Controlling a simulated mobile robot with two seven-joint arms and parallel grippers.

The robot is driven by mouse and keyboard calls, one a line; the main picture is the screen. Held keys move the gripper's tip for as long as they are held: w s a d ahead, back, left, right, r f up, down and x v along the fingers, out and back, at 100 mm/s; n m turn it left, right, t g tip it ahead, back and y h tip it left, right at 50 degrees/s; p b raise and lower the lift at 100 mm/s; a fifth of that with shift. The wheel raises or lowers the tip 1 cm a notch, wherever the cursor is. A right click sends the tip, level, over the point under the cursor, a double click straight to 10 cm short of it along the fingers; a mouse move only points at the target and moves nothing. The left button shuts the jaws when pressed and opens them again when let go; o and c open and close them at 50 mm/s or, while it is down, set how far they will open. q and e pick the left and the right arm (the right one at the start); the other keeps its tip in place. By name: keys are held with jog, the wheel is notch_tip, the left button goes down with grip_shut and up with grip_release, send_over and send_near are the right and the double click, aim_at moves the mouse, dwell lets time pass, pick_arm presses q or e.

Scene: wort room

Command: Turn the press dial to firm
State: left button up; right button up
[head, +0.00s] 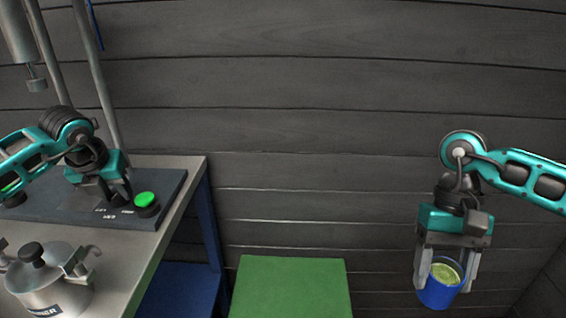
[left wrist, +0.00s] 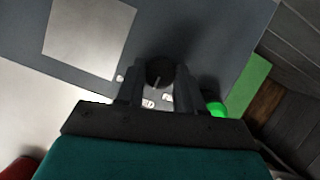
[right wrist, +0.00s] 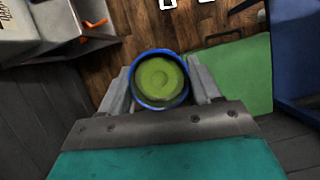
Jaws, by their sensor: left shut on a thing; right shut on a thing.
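The press dial (left wrist: 160,70) is a small dark round knob with a light pointer line on the press's dark base plate (head: 60,205). My left gripper (head: 115,198) is shut on the dial from above; its fingers (left wrist: 157,85) stand on either side of it in the left wrist view. Small white labels (left wrist: 148,103) lie beside the dial, too small to read. In the head view the dial is mostly hidden by the fingers. My right gripper (head: 446,284) is shut on a blue cup (head: 437,295) with green contents, held upright in the air; the cup also shows in the right wrist view (right wrist: 158,79).
A green button (head: 146,199) sits right beside the dial. A steel pot (head: 50,285) with a black lid knob stands on the bench (head: 185,200). Press columns (head: 97,80) rise behind. A green surface (head: 290,285) lies between the arms.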

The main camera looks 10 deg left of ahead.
pick_arm(q)
jog(key=n+y, duration=0.1)
jog(key=n, duration=0.2)
jog(key=n+g, duration=0.1)
jog(key=n, duration=0.1)
jog(key=shift+w+d+n+y, duration=0.1)
jog(key=shift+d+n+y, duration=0.1)
jog(key=shift+n+y, duration=0.2)
pick_arm(e)
jog(key=shift+r, duration=0.2)
pick_arm(q)
jog(key=n+g, duration=0.1)
jog(key=n, duration=0.2)
jog(key=n+g+y+p, duration=0.1)
jog(key=n, duration=0.2)
jog(key=shift+w+g, duration=0.15)
jog(key=shift+g, duration=0.15)
pick_arm(e)
jog(key=shift+r, duration=0.5)
pick_arm(q)
jog(key=shift+n, duration=0.3)
jog(key=o, duration=1)
